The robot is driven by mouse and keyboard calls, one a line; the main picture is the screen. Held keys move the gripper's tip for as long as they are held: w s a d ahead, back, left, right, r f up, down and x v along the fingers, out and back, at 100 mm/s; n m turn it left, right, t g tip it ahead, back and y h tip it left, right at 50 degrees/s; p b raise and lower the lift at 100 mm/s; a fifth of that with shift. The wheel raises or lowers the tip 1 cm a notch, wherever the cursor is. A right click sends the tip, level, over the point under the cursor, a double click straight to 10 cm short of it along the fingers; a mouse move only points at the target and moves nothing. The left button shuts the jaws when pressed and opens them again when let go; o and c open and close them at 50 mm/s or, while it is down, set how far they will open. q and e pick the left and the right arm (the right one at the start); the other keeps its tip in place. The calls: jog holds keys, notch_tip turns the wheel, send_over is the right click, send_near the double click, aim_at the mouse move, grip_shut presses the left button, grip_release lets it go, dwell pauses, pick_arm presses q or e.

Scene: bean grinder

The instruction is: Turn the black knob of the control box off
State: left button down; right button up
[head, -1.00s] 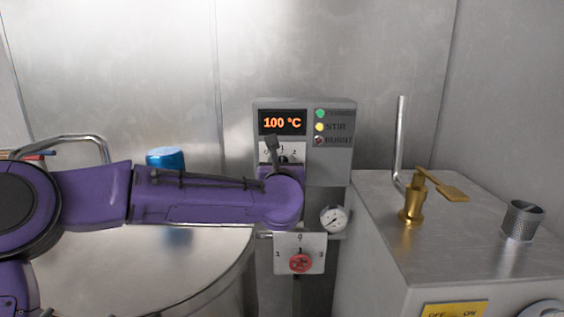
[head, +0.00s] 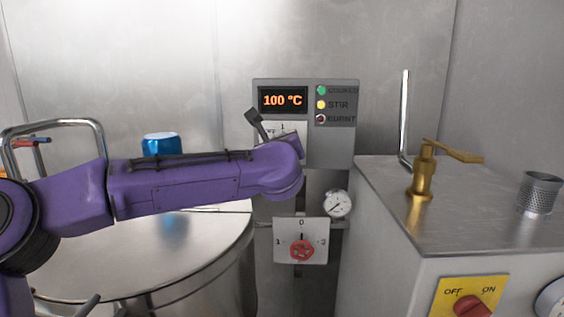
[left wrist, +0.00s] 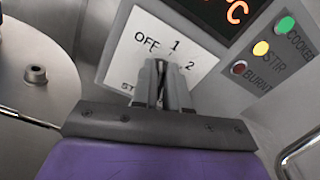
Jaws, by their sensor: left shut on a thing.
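The grey control box (head: 341,146) is on the back wall, with an orange 100 °C display and a white dial plate (head: 274,129) marked 1 and 2. The left wrist view shows this plate (left wrist: 129,60) with OFF, 1, 2 and part of another label. My left gripper (left wrist: 161,68) is shut on the black knob at the middle of the plate. The fingers cover nearly all of the knob, so its pointing direction cannot be told. In the head view my purple wrist hides the fingertips and knob. My right gripper is not in view.
Below the box are a red knob (head: 301,251) on a white plate and a round gauge (head: 337,204). A large metal drum (head: 90,268) stands left. A steel cabinet (head: 450,225) with a brass tap (head: 423,175) stands right. The yellow light (head: 321,104) at STIR is bright.

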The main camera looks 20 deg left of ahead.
pick_arm(q)
jog(key=shift+s+a+f+n+b, duration=0.1)
jog(key=shift+a+f+n+b, duration=0.05)
jog(key=shift+n+b, duration=1.45)
jog(key=shift+a+f+n+b, duration=0.15)
jog(key=shift+n+b, duration=0.85)
jog(key=shift+b, duration=1.2)
jog(key=shift+r, duration=0.1)
jog(key=c, duration=1.1)
grip_release()
jog(key=shift+c, duration=0.2)
jog(key=b+v, duration=0.3)
jog(key=v, duration=0.7)
jog(key=shift+s, duration=0.3)
